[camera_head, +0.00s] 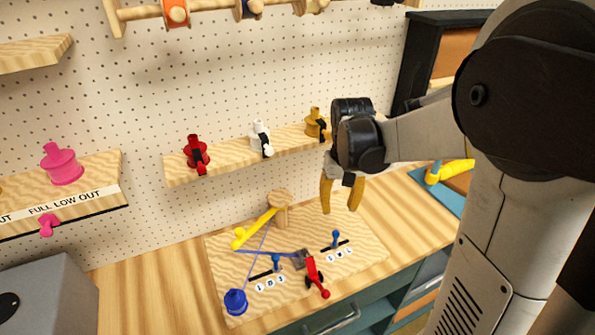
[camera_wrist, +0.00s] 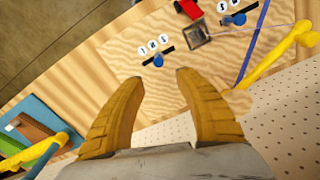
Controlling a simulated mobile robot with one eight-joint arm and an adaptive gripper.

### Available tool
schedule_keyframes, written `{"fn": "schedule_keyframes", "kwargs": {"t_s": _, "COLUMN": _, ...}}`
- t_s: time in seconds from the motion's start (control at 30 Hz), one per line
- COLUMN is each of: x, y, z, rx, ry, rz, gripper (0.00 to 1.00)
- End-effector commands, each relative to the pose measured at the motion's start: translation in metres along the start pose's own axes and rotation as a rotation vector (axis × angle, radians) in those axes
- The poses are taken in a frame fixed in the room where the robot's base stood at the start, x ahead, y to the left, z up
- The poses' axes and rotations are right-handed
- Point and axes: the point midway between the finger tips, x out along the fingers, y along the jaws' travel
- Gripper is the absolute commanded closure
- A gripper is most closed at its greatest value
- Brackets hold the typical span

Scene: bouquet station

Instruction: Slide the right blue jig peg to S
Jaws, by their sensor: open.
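The right blue jig peg (camera_head: 335,239) stands upright in a short dark slot on the wooden board (camera_head: 375,250), near the slot's middle. White letter discs (camera_head: 338,253) lie along the slot's front side; the S disc seems to be at the left end. The peg also shows in the wrist view (camera_wrist: 158,60), just beyond my fingertips. My gripper (camera_head: 340,211) hangs above and behind the peg, yellow fingers apart and empty. In the wrist view my gripper (camera_wrist: 157,76) frames bare board between its tips.
A second blue peg (camera_head: 277,262) stands in the left slot. A red clamp lever (camera_head: 316,278), a yellow arm (camera_head: 255,228) on a wooden post (camera_head: 281,205) and a blue spool (camera_head: 235,301) share the board. A shelf (camera_head: 235,157) runs behind.

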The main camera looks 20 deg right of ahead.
Motion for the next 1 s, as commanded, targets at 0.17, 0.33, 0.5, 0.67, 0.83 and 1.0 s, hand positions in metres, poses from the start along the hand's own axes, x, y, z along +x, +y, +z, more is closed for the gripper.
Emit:
{"fn": "schedule_keyframes", "kwargs": {"t_s": 0.17, "x": 0.013, "y": 0.004, "z": -0.003, "rx": 0.008, "ry": -0.018, "rz": 0.000, "gripper": 0.59}}
{"fn": "schedule_keyframes", "kwargs": {"t_s": 0.33, "x": 0.043, "y": 0.004, "z": -0.002, "rx": 0.007, "ry": -0.017, "rz": 0.000, "gripper": 0.59}}
{"fn": "schedule_keyframes", "kwargs": {"t_s": 0.5, "x": 0.078, "y": 0.003, "z": -0.002, "rx": 0.007, "ry": -0.016, "rz": 0.000, "gripper": 0.59}}
{"fn": "schedule_keyframes", "kwargs": {"t_s": 0.67, "x": 0.101, "y": 0.003, "z": -0.002, "rx": 0.007, "ry": -0.016, "rz": 0.000, "gripper": 0.59}}
{"fn": "schedule_keyframes", "kwargs": {"t_s": 0.83, "x": 0.111, "y": 0.003, "z": -0.001, "rx": 0.007, "ry": -0.016, "rz": 0.000, "gripper": 0.59}}
{"fn": "schedule_keyframes", "kwargs": {"t_s": 1.0, "x": 0.112, "y": 0.003, "z": -0.001, "rx": 0.007, "ry": -0.016, "rz": 0.000, "gripper": 0.59}}
